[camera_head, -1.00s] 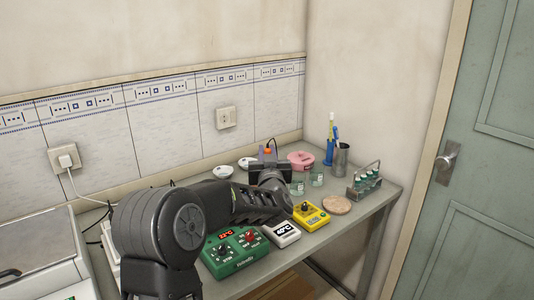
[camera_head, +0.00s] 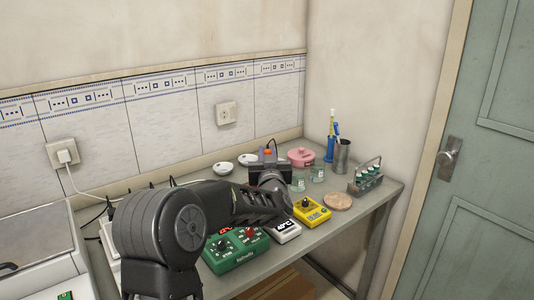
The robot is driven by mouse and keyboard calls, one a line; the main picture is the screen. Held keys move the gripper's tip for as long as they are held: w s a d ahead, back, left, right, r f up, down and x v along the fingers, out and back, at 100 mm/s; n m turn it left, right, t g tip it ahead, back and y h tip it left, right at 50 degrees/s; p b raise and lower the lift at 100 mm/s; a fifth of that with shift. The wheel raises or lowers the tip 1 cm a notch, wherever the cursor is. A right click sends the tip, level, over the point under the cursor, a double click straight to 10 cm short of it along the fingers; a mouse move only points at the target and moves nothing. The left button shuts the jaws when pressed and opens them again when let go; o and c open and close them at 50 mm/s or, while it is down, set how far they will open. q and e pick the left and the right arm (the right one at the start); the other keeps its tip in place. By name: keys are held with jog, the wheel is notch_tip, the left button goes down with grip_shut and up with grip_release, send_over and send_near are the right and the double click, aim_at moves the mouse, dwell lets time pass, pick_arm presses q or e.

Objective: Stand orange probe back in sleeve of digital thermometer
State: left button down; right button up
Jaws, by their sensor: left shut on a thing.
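The orange probe (camera_head: 267,152) shows as a small orange top with a dark cable arching above it, in my left gripper (camera_head: 268,176). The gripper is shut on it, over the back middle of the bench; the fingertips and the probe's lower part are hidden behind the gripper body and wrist. A white device with a 40 °C display, which looks like the digital thermometer (camera_head: 286,230), lies nearer, partly behind my left forearm. Its sleeve cannot be made out. My right gripper is not in view.
A green control box (camera_head: 238,254) and a yellow knobbed box (camera_head: 312,211) flank the white device. Behind are a pink round container (camera_head: 301,157), small glass beakers, a metal cup (camera_head: 342,155) and a vial rack (camera_head: 366,181). A round wooden disc (camera_head: 338,200) lies at right.

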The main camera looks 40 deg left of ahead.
pick_arm(q)
jog(key=shift+f, duration=0.5)
jog(key=shift+b, duration=0.3)
jog(key=shift+f+b, duration=1.2)
jog(key=shift+f, duration=0.35)
jog(key=shift+f+b, duration=1.6)
jog(key=shift+f, duration=0.05)
jog(key=c, duration=1.3)
grip_release()
